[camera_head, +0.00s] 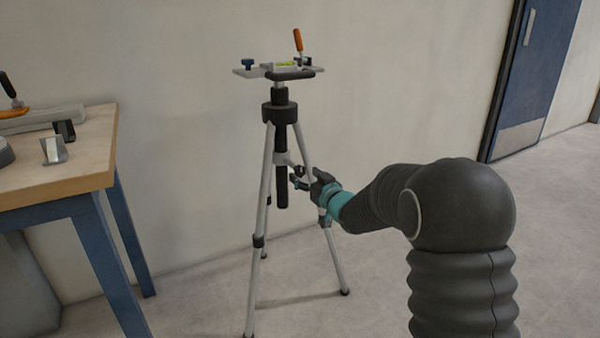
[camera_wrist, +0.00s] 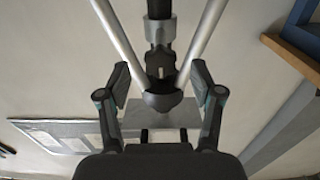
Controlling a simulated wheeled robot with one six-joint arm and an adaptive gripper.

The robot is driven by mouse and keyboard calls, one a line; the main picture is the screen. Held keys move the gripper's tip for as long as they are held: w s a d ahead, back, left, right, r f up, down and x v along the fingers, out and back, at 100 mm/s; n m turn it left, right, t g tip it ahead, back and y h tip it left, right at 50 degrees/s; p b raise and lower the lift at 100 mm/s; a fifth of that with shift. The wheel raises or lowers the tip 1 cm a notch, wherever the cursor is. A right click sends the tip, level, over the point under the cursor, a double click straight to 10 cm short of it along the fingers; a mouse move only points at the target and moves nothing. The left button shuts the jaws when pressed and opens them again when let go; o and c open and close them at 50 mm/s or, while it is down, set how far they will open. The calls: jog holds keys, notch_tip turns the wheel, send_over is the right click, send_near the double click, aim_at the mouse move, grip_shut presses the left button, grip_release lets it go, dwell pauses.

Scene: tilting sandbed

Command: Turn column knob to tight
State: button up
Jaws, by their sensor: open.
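The tripod stands on the floor before the wall. Its dark centre column (camera_head: 281,190) hangs below the black shoulder (camera_head: 281,113), between silver legs (camera_head: 262,200). My gripper (camera_head: 297,177) is beside the column on its right, with its fingers toward it. In the wrist view my gripper (camera_wrist: 160,70) is open, one finger on each side of the tripod; the black shoulder (camera_wrist: 163,101) and dark column (camera_wrist: 158,8) show between them. A grey collar (camera_wrist: 158,31) is around the column. I cannot make out the column knob for certain or whether the fingers touch anything.
A plate with a green level (camera_head: 287,65) and an orange-handled clamp (camera_head: 298,40) tops the tripod. A wooden table (camera_head: 75,165) with blue legs is at the left. A blue door (camera_head: 535,75) is at the right. The floor around the tripod is clear.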

aim_at(301, 172)
jog(key=shift+x, duration=1.85)
jog(key=shift+s, duration=0.1)
jog(key=c, duration=1.2)
